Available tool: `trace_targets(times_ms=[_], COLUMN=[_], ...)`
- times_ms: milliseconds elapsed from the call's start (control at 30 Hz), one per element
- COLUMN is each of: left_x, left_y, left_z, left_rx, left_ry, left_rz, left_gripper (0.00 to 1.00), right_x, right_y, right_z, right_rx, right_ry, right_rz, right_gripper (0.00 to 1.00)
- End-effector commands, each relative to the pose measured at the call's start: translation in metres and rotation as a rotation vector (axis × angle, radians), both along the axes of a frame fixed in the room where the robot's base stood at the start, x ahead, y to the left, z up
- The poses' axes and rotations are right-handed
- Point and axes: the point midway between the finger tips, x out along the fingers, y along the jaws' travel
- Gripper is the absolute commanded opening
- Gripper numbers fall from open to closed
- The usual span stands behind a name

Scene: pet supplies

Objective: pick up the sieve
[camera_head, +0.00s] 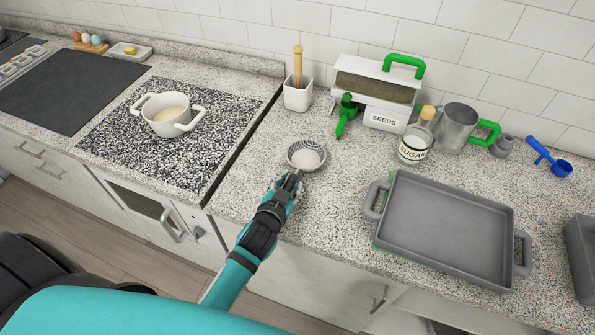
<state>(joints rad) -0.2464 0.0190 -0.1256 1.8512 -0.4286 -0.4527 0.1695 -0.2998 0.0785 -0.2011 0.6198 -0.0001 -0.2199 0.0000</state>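The sieve (306,156) appears as a small round grey bowl with a pale middle, on the speckled counter near the centre of the head view. Its handle side points toward my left gripper (292,183). The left gripper comes in from the lower left, with its fingertips at the near rim and handle end of the sieve. The fingers cover most of the handle, and I cannot tell whether they are closed on it. My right gripper is not in view.
A grey tray (385,223) lies to the right. Behind the sieve stand a white cup (298,97), a seeds box (384,118), a sugar jar (414,145) and a metal mug (457,127). A white pot (168,127) stands at left. A blue scoop (560,168) lies far right.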

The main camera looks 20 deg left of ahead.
Motion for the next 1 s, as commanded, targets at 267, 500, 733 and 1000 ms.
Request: trace_targets(times_ms=[267,500,733,1000], left_x=[0.0,0.0,0.0,0.0], left_y=[0.0,0.0,0.0,0.0], left_z=[0.0,0.0,0.001,0.019], left_rx=[0.0,0.0,0.0,0.002], left_ry=[0.001,-0.001,-0.001,-0.005], left_rz=[0.0,0.0,0.0,-0.001], left_gripper=[0.0,0.0,0.0,0.0], right_x=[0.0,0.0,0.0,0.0], right_y=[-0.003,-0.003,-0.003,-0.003], right_z=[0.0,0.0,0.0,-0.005], right_rx=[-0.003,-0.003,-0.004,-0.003], right_ry=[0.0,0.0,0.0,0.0], right_rz=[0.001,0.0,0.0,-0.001], right_gripper=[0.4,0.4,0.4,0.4])
